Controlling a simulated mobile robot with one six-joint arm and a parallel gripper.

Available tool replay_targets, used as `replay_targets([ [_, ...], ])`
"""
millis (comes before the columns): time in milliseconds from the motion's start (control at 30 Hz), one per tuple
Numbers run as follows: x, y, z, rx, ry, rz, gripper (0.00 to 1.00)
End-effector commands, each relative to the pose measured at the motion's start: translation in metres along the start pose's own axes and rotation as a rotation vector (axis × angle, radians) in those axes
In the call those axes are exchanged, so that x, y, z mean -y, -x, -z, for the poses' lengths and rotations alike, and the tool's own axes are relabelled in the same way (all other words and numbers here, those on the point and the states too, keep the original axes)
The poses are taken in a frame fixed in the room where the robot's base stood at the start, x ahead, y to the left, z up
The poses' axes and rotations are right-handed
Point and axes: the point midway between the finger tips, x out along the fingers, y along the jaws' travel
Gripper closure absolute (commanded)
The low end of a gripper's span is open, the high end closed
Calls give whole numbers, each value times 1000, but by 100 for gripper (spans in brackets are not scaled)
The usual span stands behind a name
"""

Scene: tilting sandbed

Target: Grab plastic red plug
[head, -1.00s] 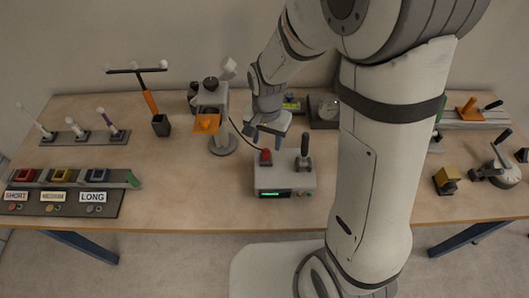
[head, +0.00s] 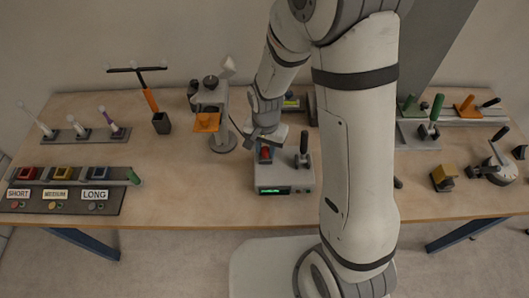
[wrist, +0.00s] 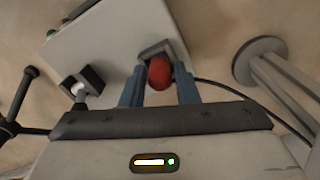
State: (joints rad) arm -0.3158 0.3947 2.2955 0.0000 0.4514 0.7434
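The red plug (head: 266,154) stands in the top left of a light grey box (head: 270,180) with a green display. In the wrist view, the red plug (wrist: 159,73) shows between the two blue fingers of my gripper (wrist: 160,84). A narrow gap shows on each side of it, so the fingers look open around it and not pressed on it. In the head view, my gripper (head: 264,139) is right above and behind the plug, and its fingertips are hard to make out.
A black-handled lever (head: 304,146) rises from the same box, right of the plug. A grey stand with an orange plate (head: 207,122) is close on the left. A dark cable runs from the plug's area towards this stand.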

Motion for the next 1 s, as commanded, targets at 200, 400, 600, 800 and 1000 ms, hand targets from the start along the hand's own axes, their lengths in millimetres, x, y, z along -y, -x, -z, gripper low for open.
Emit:
replay_targets([
  [200, 0, 0, 0, 0, 1, 0, 90],
  [400, 0, 0, 0, 0, 1, 0, 100],
  [600, 1, 3, 0, -1, 1, 1, 100],
  [800, 1, 28, 0, -5, 2, 4, 100],
  [1000, 1, 67, 0, -5, 2, 4, 100],
])
